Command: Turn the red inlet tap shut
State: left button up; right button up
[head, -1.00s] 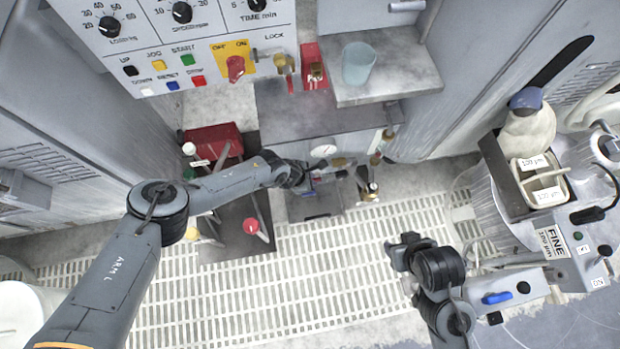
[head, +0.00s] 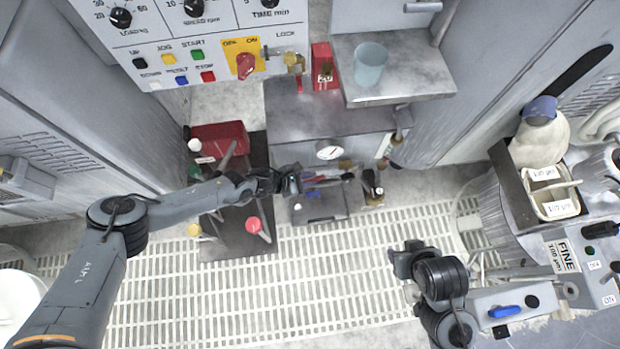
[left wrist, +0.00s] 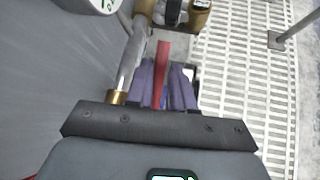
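The red tap handle (head: 318,179) is a small, narrow lever low in front of the machine, below the round gauge. In the left wrist view the red lever (left wrist: 161,75) runs lengthwise between my two bluish fingers. My left gripper (head: 310,184) reaches it from the left, and the wrist view shows its fingers (left wrist: 166,85) on either side of the lever. Contact cannot be made out. A pipe with a brass end (left wrist: 125,80) lies just left of the fingers. My right gripper (head: 402,260) is well away to the right, above the floor grating, its finger opening unclear.
A white gauge (head: 329,150) sits just above the tap. Brass fittings (head: 372,188) stand right of it. A red knob (head: 253,224) and a red box (head: 218,141) are near my left forearm. A shelf with a cup (head: 370,64) overhangs behind. The grating (head: 300,285) in front is open.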

pick_arm(q)
jog(key=o, duration=0.3)
jog(key=shift+r, duration=0.1)
jog(key=shift+r+p, duration=0.5)
jog(key=shift+r, duration=0.1)
jog(key=s+d+r+p, duration=0.5)
jog(key=d+r+p, duration=0.3)
jog(key=d+r, duration=0.1)
jog(key=shift+s+d+r, duration=0.35)
jog(key=shift+s+d, duration=0.05)
jog(key=shift+d, duration=0.25)
